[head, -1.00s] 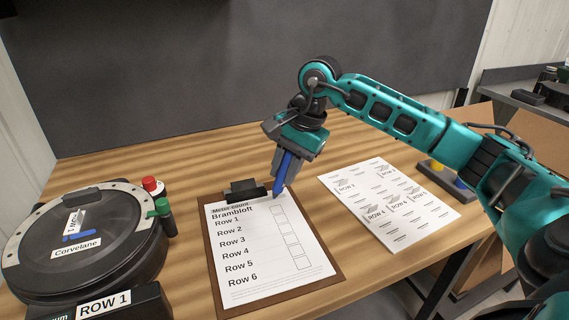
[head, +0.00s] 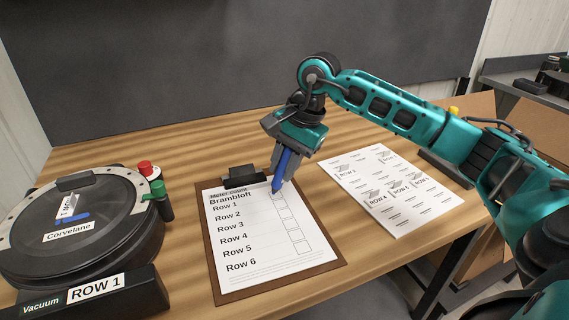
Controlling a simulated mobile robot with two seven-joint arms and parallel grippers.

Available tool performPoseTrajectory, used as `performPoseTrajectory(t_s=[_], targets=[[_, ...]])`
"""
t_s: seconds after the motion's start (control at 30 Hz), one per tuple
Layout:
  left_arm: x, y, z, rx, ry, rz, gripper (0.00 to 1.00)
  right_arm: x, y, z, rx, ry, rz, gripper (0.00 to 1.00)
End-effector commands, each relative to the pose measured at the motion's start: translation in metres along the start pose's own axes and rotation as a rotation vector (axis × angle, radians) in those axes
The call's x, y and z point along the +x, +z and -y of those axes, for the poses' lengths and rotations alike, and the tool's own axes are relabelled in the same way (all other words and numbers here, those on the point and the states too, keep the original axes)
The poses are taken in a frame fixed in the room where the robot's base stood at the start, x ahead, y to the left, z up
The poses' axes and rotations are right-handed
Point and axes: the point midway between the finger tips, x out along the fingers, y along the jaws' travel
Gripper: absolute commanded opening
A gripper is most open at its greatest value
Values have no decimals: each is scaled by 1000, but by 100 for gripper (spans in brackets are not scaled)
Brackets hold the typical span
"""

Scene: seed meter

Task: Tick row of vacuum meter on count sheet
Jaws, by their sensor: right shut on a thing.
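The count sheet (head: 250,240) lies on a brown clipboard (head: 215,285) with a black clip at its top. It is headed "Meter count Brambloft" and lists Row 1 to Row 6, with a column of boxes at its right. My right gripper (head: 284,150) is shut on a blue pen (head: 281,172), tip down at the top of the box column by Row 1. I see no clear mark in the boxes; the tip hides part of the top one. The vacuum meter (head: 80,225) is a round black unit at left, labelled "Corvelane", "Vacuum" and "ROW 1". My left gripper is not in view.
Red (head: 145,168) and green (head: 157,187) capped items stand at the vacuum meter's right side. A dark wall panel (head: 200,70) rises behind the wooden table.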

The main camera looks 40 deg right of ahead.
Motion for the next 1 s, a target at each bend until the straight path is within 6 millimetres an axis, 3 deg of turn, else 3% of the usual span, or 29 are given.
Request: performPoseTrajectory(t_s=[1.0], targets=[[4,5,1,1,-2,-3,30,8,-1,-2,0,0,0,0]])
